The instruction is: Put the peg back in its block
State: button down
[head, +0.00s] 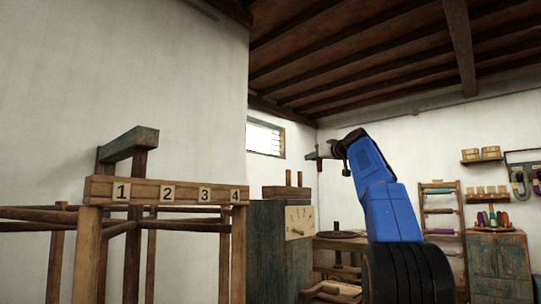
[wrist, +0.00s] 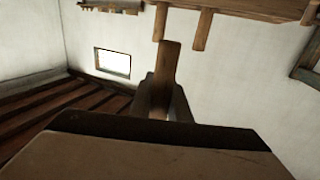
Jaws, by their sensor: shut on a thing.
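The peg (wrist: 168,62) is a plain wooden stick. My gripper (wrist: 165,100) is shut on it in the wrist view, and its free end sticks out past the fingertips. In the head view my gripper (head: 322,155) is raised in the air, above and to the right of the peg block in the picture. The block (head: 287,192) is a wooden bar on top of a dark cabinet, with two pegs standing up from it. Those two pegs (wrist: 203,24) show at the top of the inverted wrist view, apart from the held peg. The block's holes are not visible.
The dark cabinet (head: 268,240) has a pale dial plate. A loom frame with a numbered beam (head: 165,191) stands at the left. A low wooden table (head: 340,241) and a rack with rolls (head: 440,208) are behind. Air around my gripper looks clear.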

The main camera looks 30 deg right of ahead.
jog(key=w+a+r+n+y, duration=0.1)
jog(key=w+a, duration=0.4)
jog(key=a, duration=0.2)
jog(key=w+a+r+y, duration=0.1)
jog(key=w+a, duration=0.4)
jog(key=a, duration=0.3)
jog(key=shift+d+f, duration=0.1)
jog(key=shift+f, duration=5.05)
jog(key=shift+f, duration=0.1)
jog(key=c, duration=1.2)
grip_release()
notch_tip(320, 180, up, 7)
jog(key=shift+r, duration=0.1)
